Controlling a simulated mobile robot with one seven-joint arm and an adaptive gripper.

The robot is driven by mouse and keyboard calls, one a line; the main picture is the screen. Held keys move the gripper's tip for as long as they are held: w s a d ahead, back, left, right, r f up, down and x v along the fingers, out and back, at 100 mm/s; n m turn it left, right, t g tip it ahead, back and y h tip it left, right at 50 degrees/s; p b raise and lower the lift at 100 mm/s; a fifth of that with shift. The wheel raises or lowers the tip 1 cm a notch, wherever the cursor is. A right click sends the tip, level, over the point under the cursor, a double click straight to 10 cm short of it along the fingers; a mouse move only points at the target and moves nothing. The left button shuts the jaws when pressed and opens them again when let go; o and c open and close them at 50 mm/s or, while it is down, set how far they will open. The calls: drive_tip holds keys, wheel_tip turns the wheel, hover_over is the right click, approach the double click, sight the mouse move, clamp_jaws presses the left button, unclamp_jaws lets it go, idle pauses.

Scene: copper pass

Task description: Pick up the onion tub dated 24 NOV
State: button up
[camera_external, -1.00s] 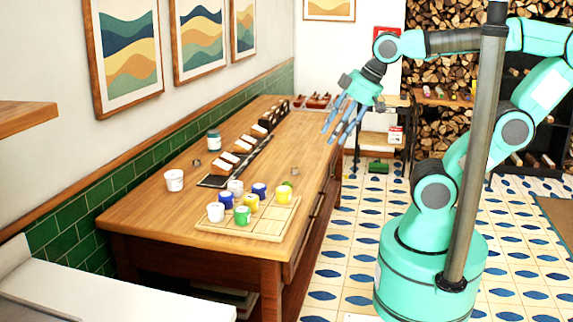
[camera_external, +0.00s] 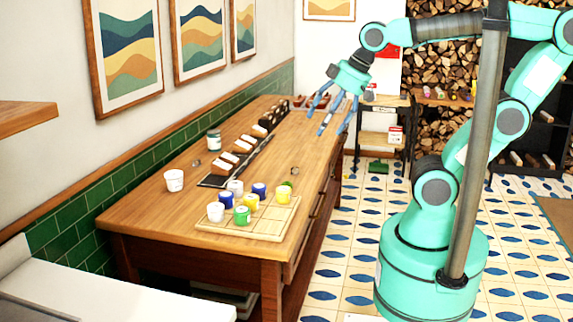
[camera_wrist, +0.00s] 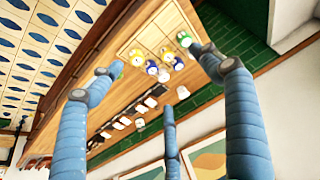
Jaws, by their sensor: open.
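Several small tubs with white, blue, green and yellow colouring stand on a wooden tray (camera_external: 268,224) at the near end of the table. They include a white tub (camera_external: 216,211), a green tub (camera_external: 242,215), a blue tub (camera_external: 259,190) and a yellow tub (camera_external: 283,195). No date or onion label is readable, so I cannot tell which is dated 24 NOV. My gripper (camera_external: 328,118) is open and empty, its blue fingers spread above the table's far right side, apart from the tubs. In the wrist view the tray (camera_wrist: 143,28) and tubs show beyond the fingers.
A separate white tub (camera_external: 174,180) and a teal jar (camera_external: 214,140) stand near the wall. A dark rack with light blocks (camera_external: 229,158) runs along the table (camera_external: 150,215). The table's right side beyond the tray is mostly clear.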

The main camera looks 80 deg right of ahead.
drive_tip(key=w+d+r+g+p, duration=0.1)
drive_tip(key=w+r+p, duration=0.25)
drive_tip(key=w, duration=0.55)
drive_tip(key=w+d+r+p, duration=0.15)
drive_tip(key=w+r, duration=0.25)
drive_tip(key=w, duration=0.4)
drive_tip(key=n+g+p, duration=0.2)
drive_tip(key=g+p, duration=0.1)
drive_tip(key=p, duration=1.5)
hover_over(174, 174)
wheel_tip(174, 174, down, 25)
drive_tip(key=shift+s+d+f, duration=0.1)
drive_tip(key=shift+s+d, duration=0.1)
drive_tip(key=shift+s, duration=0.2)
drive_tip(key=shift+w+a+f, duration=0.1)
drive_tip(key=shift+w+f, duration=0.05)
drive_tip(key=shift+f, duration=1.3)
drive_tip(key=shift+w+d+f, duration=0.1)
drive_tip(key=shift+w+f, duration=0.1)
drive_tip(key=shift+f, duration=1.2)
drive_tip(key=shift+w+a+f, duration=0.1)
drive_tip(key=shift+w+f, duration=0.05)
drive_tip(key=shift+f, duration=1.3)
drive_tip(key=shift+f, duration=0.15)
